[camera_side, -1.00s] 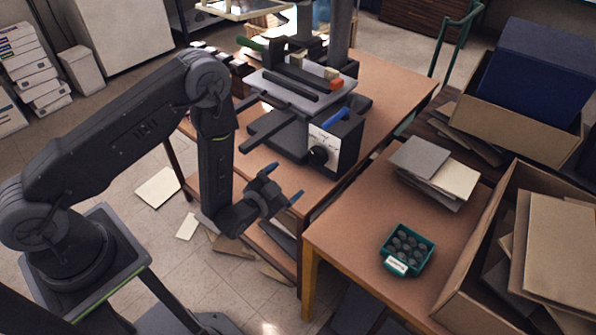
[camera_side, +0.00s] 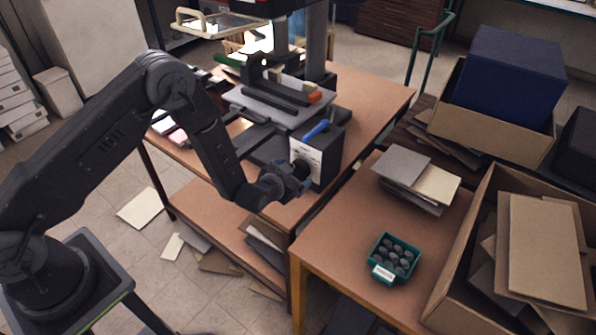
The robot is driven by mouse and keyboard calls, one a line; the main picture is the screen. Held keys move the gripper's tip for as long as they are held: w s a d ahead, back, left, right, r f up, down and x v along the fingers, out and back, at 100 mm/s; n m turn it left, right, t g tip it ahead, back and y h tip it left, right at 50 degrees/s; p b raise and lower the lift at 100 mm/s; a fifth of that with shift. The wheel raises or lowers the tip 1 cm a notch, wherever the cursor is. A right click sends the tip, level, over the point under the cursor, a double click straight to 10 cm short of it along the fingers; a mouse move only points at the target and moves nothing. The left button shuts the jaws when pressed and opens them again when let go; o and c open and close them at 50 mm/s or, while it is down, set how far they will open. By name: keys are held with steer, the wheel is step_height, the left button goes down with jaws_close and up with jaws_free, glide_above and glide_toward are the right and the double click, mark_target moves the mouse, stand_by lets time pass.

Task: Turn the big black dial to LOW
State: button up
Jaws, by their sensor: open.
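The big black dial (camera_side: 301,168) sits on the white front panel (camera_side: 304,151) of a dark control box on the machine. Printed marks on the panel are too small to read, so I cannot tell where the dial points. My gripper (camera_side: 298,182) is open, with its blue-tipped fingers right at the dial. It partly hides the dial's lower left side. I cannot tell whether the fingers touch the dial or only stand around it.
A blue lever (camera_side: 316,131) stands just above the panel. The press plate (camera_side: 280,106) is behind it. A teal tray of dark round pieces (camera_side: 395,259) and a stack of boards (camera_side: 416,178) lie on the right table. A cardboard box (camera_side: 470,235) stands at the right.

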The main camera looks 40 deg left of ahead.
mark_target(298, 171)
steer(key=shift+x, duration=1.8)
steer(key=shift+c, duration=0.3)
steer(key=c, duration=0.9)
steer(key=shift+n+h, duration=1.1)
steer(key=shift+n, duration=0.5)
steer(key=o, duration=1)
steer(key=shift+c, duration=0.2)
steer(key=d+v, duration=0.1)
steer(key=v, duration=1.3)
steer(key=shift+a, duration=0.5)
